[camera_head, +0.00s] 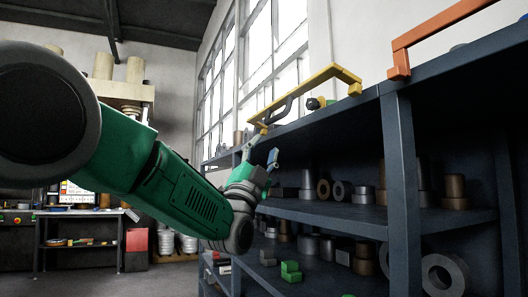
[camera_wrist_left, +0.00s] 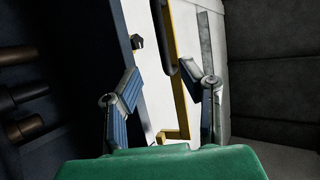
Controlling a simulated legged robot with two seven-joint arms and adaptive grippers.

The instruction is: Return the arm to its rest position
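My left arm (camera_head: 190,200), green with dark joints, reaches in from the left across the head view. Its gripper (camera_head: 262,153) is in front of the dark shelf unit, below the yellow frame. In the left wrist view the gripper (camera_wrist_left: 163,88) has its two blue-padded fingers spread wide apart, with nothing held between them. Part of the yellow frame (camera_wrist_left: 180,100) shows beyond the gap, apart from the fingers as far as I can tell. My right gripper is in neither view.
The dark shelf unit (camera_head: 398,160) fills the right side, with grey and brown cylinders and rings on its shelves. A yellow frame (camera_head: 312,92) and an orange frame (camera_head: 400,58) are on its top. Green blocks (camera_head: 291,272) lie low down. Open floor shows at lower left.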

